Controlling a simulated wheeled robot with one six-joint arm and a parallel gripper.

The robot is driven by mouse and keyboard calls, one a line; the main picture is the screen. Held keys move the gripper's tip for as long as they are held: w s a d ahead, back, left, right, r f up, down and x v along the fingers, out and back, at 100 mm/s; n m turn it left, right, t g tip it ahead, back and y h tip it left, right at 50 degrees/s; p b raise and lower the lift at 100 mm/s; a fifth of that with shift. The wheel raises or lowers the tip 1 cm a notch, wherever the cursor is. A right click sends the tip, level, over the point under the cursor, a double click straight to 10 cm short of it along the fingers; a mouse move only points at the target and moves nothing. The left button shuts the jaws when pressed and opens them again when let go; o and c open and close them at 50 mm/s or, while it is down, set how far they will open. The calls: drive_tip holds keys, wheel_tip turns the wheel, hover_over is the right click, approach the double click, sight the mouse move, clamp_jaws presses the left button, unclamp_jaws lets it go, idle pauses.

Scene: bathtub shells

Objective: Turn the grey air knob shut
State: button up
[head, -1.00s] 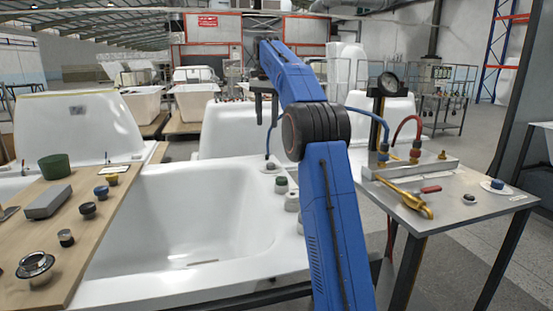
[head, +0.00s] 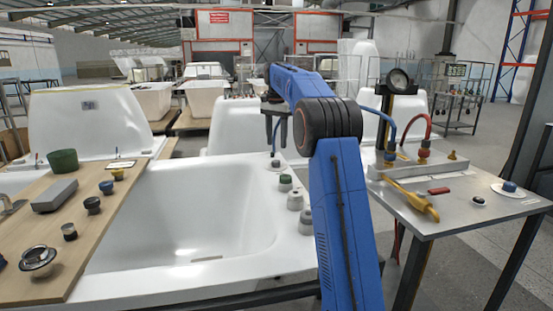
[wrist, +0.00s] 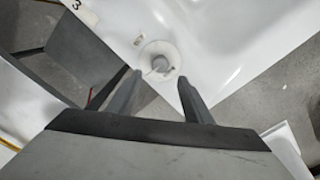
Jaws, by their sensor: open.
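A small grey knob (wrist: 160,64) sits on a round white base near the corner of a white tub in the wrist view. I take it for the grey air knob. In the head view a small fitting on a pale disc (head: 275,164) stands at the tub's far right corner, below my gripper (head: 273,146). In the wrist view my gripper (wrist: 160,78) is open and empty, its two dark fingers pointing towards the knob, with the knob showing between and just beyond the tips. I cannot tell the exact height of the tips above it.
A green-topped knob (head: 285,182) and two grey-white knobs (head: 295,200) line the tub's right rim. A metal table (head: 470,220) with gauge, hoses and a brass tool (head: 412,200) stands right. A wooden board (head: 85,235) with several small parts lies left.

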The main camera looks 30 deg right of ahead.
sight(276, 161)
wheel_tip(276, 161, down, 8)
idle(0.4)
drive_tip(key=c, duration=1.1)
